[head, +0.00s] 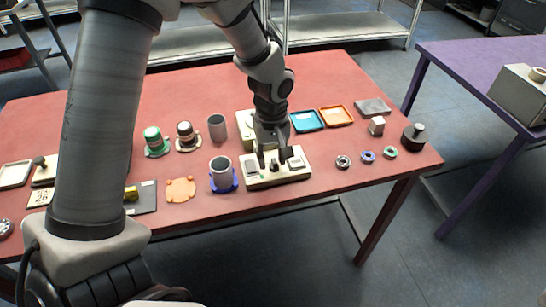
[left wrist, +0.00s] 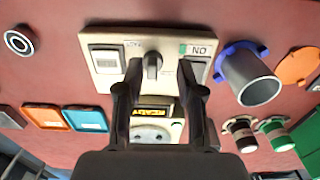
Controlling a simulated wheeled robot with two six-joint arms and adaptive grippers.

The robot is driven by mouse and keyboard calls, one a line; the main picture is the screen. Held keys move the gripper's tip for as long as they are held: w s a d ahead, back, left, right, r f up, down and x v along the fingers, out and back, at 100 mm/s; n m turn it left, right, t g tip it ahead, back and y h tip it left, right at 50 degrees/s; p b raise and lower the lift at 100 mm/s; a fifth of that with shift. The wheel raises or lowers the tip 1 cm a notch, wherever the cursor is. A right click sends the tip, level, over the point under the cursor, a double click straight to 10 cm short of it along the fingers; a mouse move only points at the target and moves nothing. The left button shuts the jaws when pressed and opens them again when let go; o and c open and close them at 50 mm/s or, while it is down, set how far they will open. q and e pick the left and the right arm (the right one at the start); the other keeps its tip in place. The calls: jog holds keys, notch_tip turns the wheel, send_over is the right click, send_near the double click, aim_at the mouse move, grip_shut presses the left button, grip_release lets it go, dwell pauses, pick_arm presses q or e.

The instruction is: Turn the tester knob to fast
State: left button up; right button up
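The tester panel (head: 294,174) is a cream box near the front edge of the red table. In the left wrist view, the panel (left wrist: 107,40) has a dark upright knob (left wrist: 152,66) in its middle, between a white rocker and a part with a green mark reading "NO". Small lettering by the knob is too small to read. My left gripper (head: 272,157) points down over the panel. In the left wrist view, my left gripper (left wrist: 160,70) is open, its fingers apart on either side of the knob, without visible contact. My right gripper is not in view.
A second cream box (head: 243,118) with a lit display stands behind the panel. A grey cup (head: 221,174) on a blue base stands close to the panel's left. Blue (head: 307,121) and orange (head: 336,116) trays lie behind; several small rings lie to the right.

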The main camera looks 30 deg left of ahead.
pick_arm(q)
jog(key=shift+w+f, duration=0.9)
jog(key=shift+f, duration=0.05)
jog(key=shift+s+r, duration=0.3)
jog(key=shift+s, duration=0.15)
jog(key=shift+c, duration=1)
jog(key=shift+s+r, duration=0.1)
grip_shut()
jog(key=shift+w+d, duration=0.1)
jog(key=shift+w, duration=0.1)
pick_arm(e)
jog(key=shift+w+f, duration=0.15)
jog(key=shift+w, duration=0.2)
